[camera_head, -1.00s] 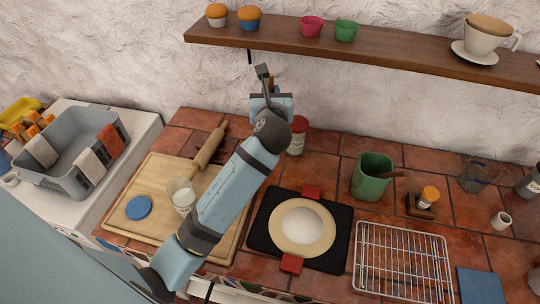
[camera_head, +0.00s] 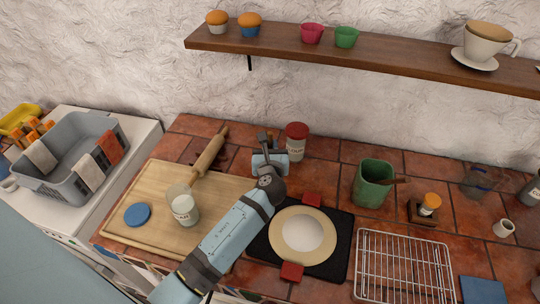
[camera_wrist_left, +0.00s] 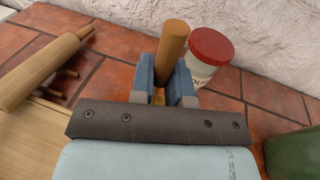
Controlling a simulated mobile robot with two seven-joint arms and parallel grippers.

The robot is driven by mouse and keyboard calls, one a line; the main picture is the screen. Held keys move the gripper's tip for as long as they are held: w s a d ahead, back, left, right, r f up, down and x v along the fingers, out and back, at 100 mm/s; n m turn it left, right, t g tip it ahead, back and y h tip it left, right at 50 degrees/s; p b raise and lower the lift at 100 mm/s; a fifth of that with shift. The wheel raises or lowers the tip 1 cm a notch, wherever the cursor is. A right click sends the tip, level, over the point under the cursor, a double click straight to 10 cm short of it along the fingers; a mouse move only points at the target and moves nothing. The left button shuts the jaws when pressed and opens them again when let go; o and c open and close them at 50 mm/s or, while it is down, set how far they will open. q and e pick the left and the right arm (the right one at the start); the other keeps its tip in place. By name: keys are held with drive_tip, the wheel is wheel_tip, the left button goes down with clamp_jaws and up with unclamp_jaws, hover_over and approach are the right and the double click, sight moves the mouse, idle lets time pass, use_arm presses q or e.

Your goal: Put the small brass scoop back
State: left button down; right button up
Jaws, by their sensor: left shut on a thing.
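My left gripper (camera_head: 267,157) is just left of the red-lidded jar (camera_head: 296,142), low over the back of the tiled counter. In the left wrist view its two blue fingers (camera_wrist_left: 164,86) are shut on a wooden handle (camera_wrist_left: 174,42), which points up and away. A yellowish bit shows between the fingers; I take this thing for the scoop, but its bowl is hidden. The jar (camera_wrist_left: 209,60) is close to the handle's right in that view. I cannot tell whether the scoop touches the counter. My right gripper is out of view.
A rolling pin (camera_head: 210,151) lies to the left, by the cutting board (camera_head: 155,185) with a glass (camera_head: 183,205). A plate (camera_head: 325,242) on a black mat is in front, with a green pot (camera_head: 373,183) to the right. A shelf (camera_head: 400,66) hangs above.

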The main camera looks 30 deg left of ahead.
use_arm(q)
drive_tip(key=shift+f, duration=1.7)
drive_tip(key=shift+f, duration=0.1)
drive_tip(key=c, duration=1.1)
unclamp_jaws()
